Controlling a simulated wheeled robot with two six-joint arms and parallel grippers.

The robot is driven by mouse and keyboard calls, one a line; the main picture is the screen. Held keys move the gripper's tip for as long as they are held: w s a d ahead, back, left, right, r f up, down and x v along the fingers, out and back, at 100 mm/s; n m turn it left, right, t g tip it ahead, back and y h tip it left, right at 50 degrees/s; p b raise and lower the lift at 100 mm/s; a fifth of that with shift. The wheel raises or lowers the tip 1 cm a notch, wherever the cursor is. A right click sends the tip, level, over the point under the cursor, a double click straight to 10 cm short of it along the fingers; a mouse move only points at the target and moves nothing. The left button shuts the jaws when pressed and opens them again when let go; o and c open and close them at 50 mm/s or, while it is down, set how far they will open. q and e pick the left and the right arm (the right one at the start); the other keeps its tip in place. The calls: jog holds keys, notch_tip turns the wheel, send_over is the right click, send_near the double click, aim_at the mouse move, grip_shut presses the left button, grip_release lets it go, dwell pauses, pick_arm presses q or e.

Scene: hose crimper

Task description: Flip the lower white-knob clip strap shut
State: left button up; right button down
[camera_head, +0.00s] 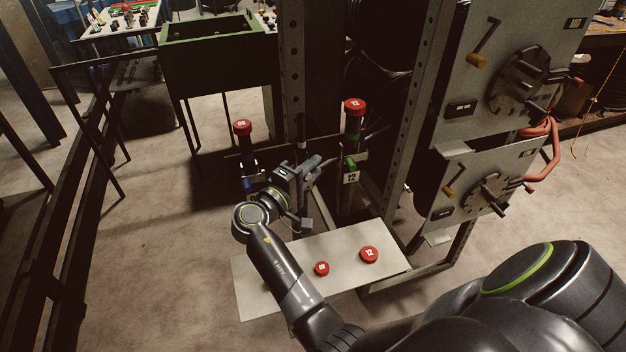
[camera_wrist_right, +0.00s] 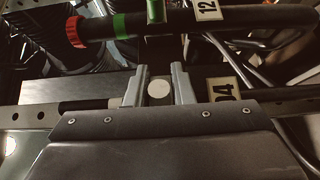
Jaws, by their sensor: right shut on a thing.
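The round white knob (camera_wrist_right: 159,89) shows between the two fingers of my right gripper (camera_wrist_right: 158,83) in the right wrist view. The fingers are shut on it, one on each side. The strap under the knob is mostly hidden by the fingers and gripper body. A dark horizontal tube (camera_wrist_right: 75,105) runs behind the gripper, with a pale 04 tag (camera_wrist_right: 222,91) at the right. In the head view my right gripper (camera_head: 322,168) is beside the rack's upright tubes; the knob cannot be made out there. My left gripper is not in view.
A red-capped tube (camera_head: 354,108) with green bands and a 12 tag (camera_head: 351,177) stands right of the gripper. Another red-capped tube (camera_head: 243,128) stands left. A pale shelf (camera_head: 262,293) below holds two red caps. Grey crimper panels (camera_head: 480,185) stand at the right.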

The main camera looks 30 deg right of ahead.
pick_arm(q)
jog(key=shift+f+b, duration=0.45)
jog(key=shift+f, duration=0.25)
pick_arm(e)
jog(key=shift+w+f+m+g+h, duration=0.1)
jog(key=shift+m+g+h, duration=0.2)
jog(key=shift+m+g, duration=0.3)
jog(key=c, duration=1.4)
grip_release()
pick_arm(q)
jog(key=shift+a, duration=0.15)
